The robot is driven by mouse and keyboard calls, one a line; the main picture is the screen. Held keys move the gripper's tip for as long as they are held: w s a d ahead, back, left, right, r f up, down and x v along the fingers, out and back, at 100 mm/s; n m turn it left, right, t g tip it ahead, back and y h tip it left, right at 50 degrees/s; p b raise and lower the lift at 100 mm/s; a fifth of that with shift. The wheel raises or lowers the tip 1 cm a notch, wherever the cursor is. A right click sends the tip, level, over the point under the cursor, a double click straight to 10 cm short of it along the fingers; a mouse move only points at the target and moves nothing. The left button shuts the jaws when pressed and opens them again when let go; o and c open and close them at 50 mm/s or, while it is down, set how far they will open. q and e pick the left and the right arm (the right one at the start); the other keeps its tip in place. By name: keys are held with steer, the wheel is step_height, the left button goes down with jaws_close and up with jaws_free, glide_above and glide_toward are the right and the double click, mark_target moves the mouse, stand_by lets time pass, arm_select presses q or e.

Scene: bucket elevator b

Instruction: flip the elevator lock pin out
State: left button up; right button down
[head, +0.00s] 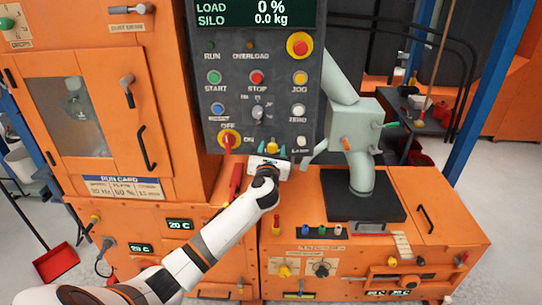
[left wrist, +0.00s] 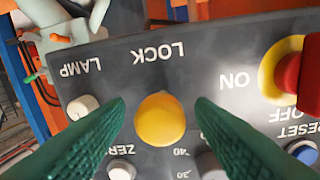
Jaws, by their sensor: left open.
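The lock pin shows as a round yellow knob (left wrist: 160,119) beside the word LOCK on the dark control panel (left wrist: 125,75). In the left wrist view the lettering is upside down. My left gripper (left wrist: 160,104) is open, with one green finger on each side of the knob and visible gaps between. In the head view my left gripper (head: 271,150) is at the panel's lower edge, and the yellow knob (head: 272,147) shows just between the fingertips. I cannot tell how far the fingertips are from the panel face. My right gripper is not in view.
A red and yellow OFF/ON switch (head: 229,139) and a white lamp knob (head: 301,141) sit close on either side. Start, stop and zero buttons are above. A grey-green machine (head: 355,140) stands at the right on the orange cabinet (head: 440,200).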

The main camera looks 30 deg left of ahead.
arm_select(q)
steer(key=b+v, duration=0.1)
steer(key=v, duration=1.1)
